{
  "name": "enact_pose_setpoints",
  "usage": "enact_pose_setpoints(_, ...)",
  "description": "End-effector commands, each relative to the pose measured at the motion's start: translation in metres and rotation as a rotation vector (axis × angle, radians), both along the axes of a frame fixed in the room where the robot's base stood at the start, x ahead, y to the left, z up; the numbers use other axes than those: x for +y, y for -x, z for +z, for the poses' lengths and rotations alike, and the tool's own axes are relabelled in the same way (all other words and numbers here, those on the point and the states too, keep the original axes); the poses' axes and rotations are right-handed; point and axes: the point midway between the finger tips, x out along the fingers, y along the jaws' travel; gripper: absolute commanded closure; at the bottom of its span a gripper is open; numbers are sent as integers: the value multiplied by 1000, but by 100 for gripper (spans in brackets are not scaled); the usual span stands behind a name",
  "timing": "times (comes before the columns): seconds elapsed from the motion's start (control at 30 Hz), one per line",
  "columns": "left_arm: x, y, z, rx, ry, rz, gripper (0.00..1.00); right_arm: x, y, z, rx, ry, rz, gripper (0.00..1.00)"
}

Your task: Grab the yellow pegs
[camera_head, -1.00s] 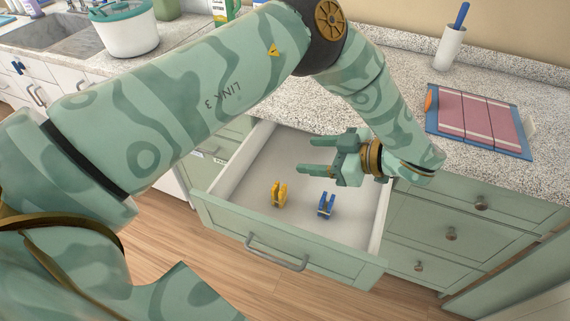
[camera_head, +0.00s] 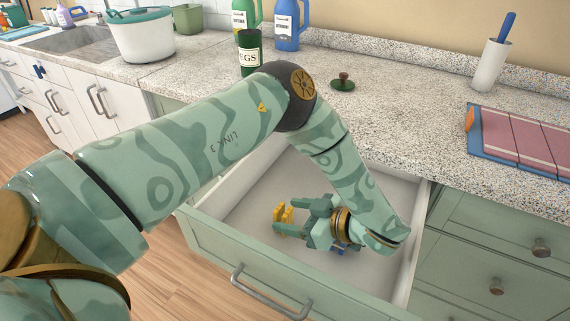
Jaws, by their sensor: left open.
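The yellow pegs (camera_head: 283,214) stand on the floor of the open drawer (camera_head: 240,250), in its left part. My left gripper (camera_head: 291,217) is low in the drawer with its jaws open and pointing left. Its fingertips reach the yellow pegs, one on the far side and one on the near side; I cannot tell whether they touch. The blue pegs (camera_head: 343,250) are mostly hidden under and behind the gripper. My right gripper is out of view.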

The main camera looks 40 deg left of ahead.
Motion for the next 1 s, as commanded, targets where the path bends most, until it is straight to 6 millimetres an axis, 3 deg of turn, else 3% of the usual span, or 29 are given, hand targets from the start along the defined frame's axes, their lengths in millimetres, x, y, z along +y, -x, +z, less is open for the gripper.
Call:
enact_pose_setpoints(0.17,0,0,1,-1,0,-1,41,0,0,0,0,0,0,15)
enact_pose_setpoints(0.37,0,0,1,-1,0,-1,89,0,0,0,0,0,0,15)
enact_pose_setpoints(0.67,0,0,4,-3,-1,-1,90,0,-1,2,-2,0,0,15)
enact_pose_setpoints(0.77,0,0,18,-6,0,-2,90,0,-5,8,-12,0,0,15)
enact_pose_setpoints(1.0,0,0,74,-8,-1,-2,90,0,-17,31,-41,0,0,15)
